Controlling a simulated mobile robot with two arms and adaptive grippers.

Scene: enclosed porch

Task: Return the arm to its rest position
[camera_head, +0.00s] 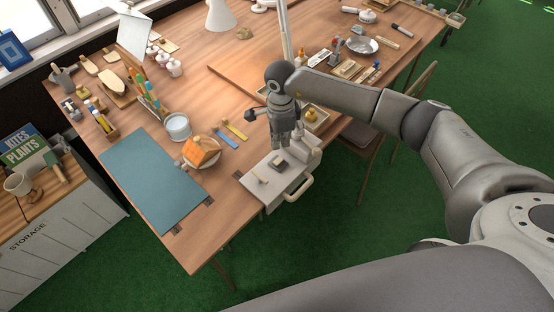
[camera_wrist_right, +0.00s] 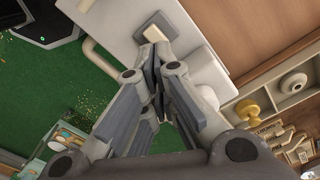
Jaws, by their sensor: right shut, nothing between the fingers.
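My right arm (camera_head: 350,92) comes in from the right and reaches over the wooden table. My right gripper (camera_head: 279,147) points down over a white box with a handle (camera_head: 268,190) at the table's front edge. In the right wrist view the right gripper's fingers (camera_wrist_right: 155,75) are together with nothing between them. Just past their tips a small grey-framed pad (camera_wrist_right: 153,32) lies on the white box (camera_wrist_right: 120,20). I cannot tell whether the tips touch it. My left gripper is in neither view.
A tray with a yellow knob (camera_head: 313,117) is close on the right. A folding chair (camera_head: 372,155) stands by the table. Green floor (camera_head: 330,230) is open in front.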

